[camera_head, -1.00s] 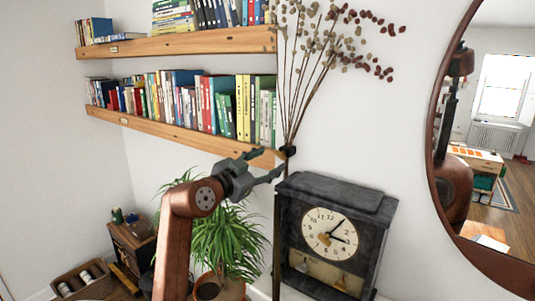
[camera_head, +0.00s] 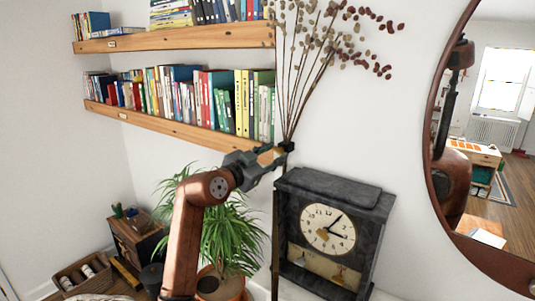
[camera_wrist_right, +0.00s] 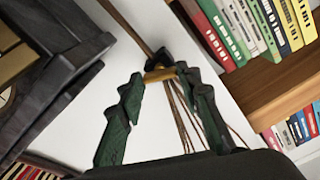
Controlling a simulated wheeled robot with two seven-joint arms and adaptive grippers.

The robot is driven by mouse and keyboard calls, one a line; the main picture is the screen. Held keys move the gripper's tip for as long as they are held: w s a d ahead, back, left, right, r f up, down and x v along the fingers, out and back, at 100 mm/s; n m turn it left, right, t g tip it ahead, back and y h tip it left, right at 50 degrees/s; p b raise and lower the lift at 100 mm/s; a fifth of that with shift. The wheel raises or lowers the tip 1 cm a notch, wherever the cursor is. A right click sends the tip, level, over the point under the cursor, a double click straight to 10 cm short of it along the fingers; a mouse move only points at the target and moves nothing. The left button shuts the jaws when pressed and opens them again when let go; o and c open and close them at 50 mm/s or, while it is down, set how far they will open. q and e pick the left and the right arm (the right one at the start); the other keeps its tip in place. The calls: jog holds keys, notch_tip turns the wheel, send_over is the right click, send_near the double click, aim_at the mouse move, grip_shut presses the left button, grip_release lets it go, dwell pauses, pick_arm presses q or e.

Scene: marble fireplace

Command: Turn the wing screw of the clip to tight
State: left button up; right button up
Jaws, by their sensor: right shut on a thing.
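The black clip (camera_head: 287,146) sits on the thin upright pole below the dried-flower stems, left of the mirror and above the clock. It also shows in the right wrist view (camera_wrist_right: 164,57). The brass-coloured wing screw (camera_wrist_right: 160,74) sticks out of the clip towards my right gripper (camera_wrist_right: 163,79). The two green-padded fingertips lie on either side of the screw, and the gripper is shut on it. In the head view my right gripper (camera_head: 276,154) reaches the clip from the lower left; its fingers mostly hide the screw there. My left gripper is not in view.
A dark stone clock (camera_head: 328,232) stands just right of and below the clip. A wooden bookshelf (camera_head: 190,134) ends close to it on the left. A potted plant (camera_head: 232,238) is below my right arm. A round mirror (camera_head: 437,120) hangs at the right.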

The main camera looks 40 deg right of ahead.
jog(key=c, duration=0.4)
jog(key=shift+c, duration=0.2)
jog(key=shift+m, duration=0.3)
jog(key=m+b, duration=0.3)
jog(key=m, duration=0.1)
jog(key=shift+m, duration=0.4)
jog(key=m+b, duration=0.2)
jog(key=m, duration=0.2)
jog(key=shift+r, duration=0.1)
jog(key=shift+a+r+m+b, duration=0.15)
jog(key=shift+m+b, duration=0.3)
jog(key=shift+m, duration=1.35)
